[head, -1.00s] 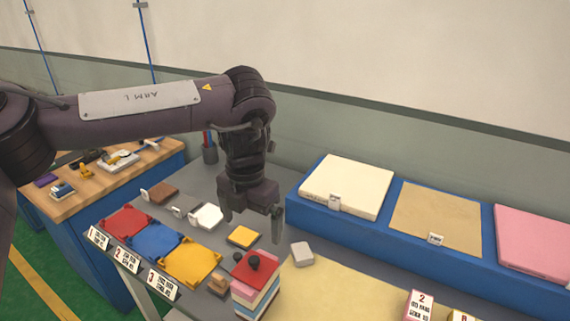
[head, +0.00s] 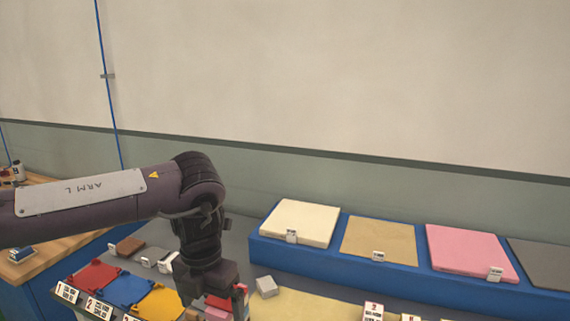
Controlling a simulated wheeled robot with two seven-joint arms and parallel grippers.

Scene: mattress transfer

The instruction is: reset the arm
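My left arm, marked "ARM L", comes in from the left. Its gripper (head: 213,292) points down over the grey table, near the bottom of the head view. The fingers are spread apart with no held object visible between them. A stack with a red top (head: 217,302) shows behind and between the fingers, mostly hidden by the gripper. A small grey block (head: 266,287) lies just right of the gripper. I cannot tell whether the gripper touches the stack. My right gripper is out of view.
A blue raised shelf at the right carries cream (head: 300,222), tan (head: 378,240), pink (head: 470,249) and dark grey (head: 545,264) pads with tags. Red (head: 95,275), blue (head: 127,289) and yellow (head: 160,302) trays lie left of the gripper. A wall stands behind.

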